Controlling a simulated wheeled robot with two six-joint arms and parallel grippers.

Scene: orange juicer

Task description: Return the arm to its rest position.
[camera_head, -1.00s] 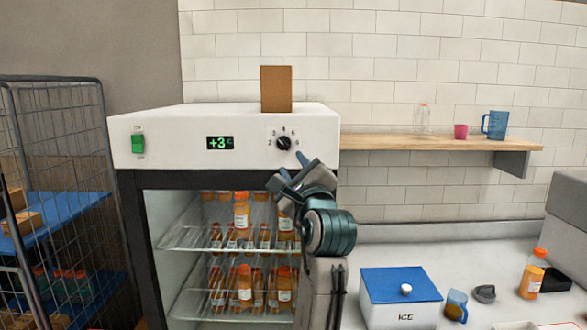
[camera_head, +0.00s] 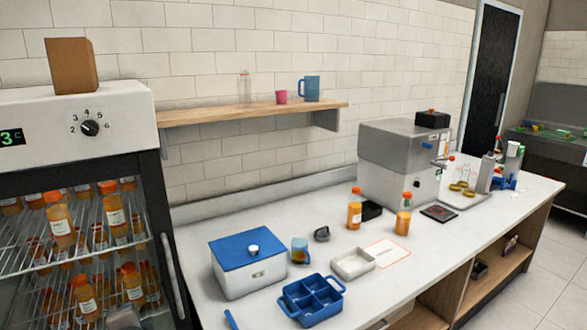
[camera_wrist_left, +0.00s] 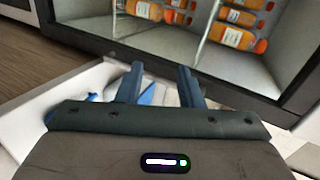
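My left gripper (camera_wrist_left: 160,85) shows in the left wrist view. Its two dark fingers stand apart, with nothing visibly held between them. Fridge shelves with orange bottles (camera_wrist_left: 237,37) show beyond the fingers. Neither gripper can be clearly made out in the head view, and my right gripper is not in view. In the head view the fridge (camera_head: 120,100) stands at the left, with its dial (camera_head: 90,128) and part of its green display (camera_head: 12,137) visible. Several orange juice bottles (camera_head: 60,225) stand inside it.
The counter carries a blue-lidded ice box (camera_head: 245,275), a blue mug (camera_head: 300,250), a blue divided tray (camera_head: 312,300), a white tray (camera_head: 352,263), two juice bottles (camera_head: 403,215) and a grey juicer (camera_head: 395,165). A wall shelf (camera_head: 250,112) holds cups. A brown box (camera_head: 70,65) tops the fridge.

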